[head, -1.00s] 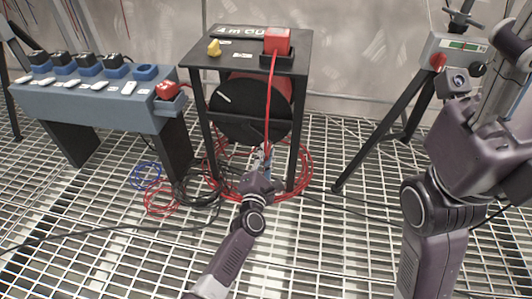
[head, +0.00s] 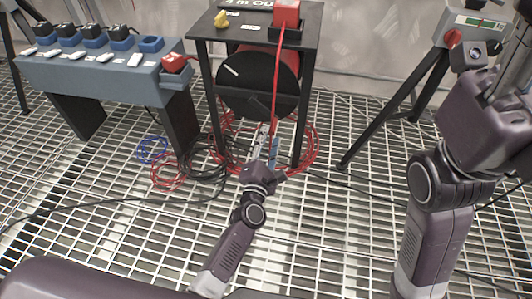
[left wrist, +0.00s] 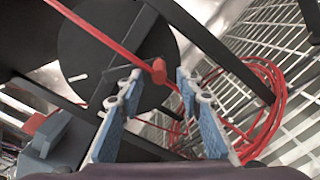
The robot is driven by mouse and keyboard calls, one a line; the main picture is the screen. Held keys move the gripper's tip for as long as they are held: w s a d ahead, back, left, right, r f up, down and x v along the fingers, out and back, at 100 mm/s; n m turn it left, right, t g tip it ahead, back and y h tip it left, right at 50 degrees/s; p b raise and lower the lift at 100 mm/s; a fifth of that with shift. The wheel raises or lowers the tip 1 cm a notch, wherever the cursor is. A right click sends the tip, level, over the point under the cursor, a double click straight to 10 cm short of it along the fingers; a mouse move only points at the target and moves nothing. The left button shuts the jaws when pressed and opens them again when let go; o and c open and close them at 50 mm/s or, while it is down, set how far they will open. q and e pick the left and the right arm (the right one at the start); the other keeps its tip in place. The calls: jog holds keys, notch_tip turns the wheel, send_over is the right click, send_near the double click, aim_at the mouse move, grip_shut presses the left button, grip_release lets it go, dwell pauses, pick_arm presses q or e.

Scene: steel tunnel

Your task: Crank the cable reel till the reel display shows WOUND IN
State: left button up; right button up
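The cable reel (head: 258,85) is a black disc with a white mark, with red behind it, in a black frame. The reel display (head: 247,4) on top reads "4 m OU", cut off at the picture's edge. A red crank knob (left wrist: 159,72) on a thin dark arm shows in the left wrist view. My left gripper (head: 268,150) is open in front of and below the disc. In the left wrist view its blue-padded fingers (left wrist: 159,84) stand either side of the knob, apart from it. My right gripper (head: 512,72) is partly cut off at the right edge.
A red cable (head: 275,95) hangs from a red plug (head: 286,12) past the disc. Red coils (head: 310,150) lie on the grating. A blue-grey socket bench (head: 100,75) stands left, a tripod box (head: 470,30) right. A yellow knob (head: 221,18) sits on the frame top.

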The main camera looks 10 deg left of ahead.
pick_arm(q)
jog(key=s, duration=0.7)
jog(key=shift+a, duration=0.1)
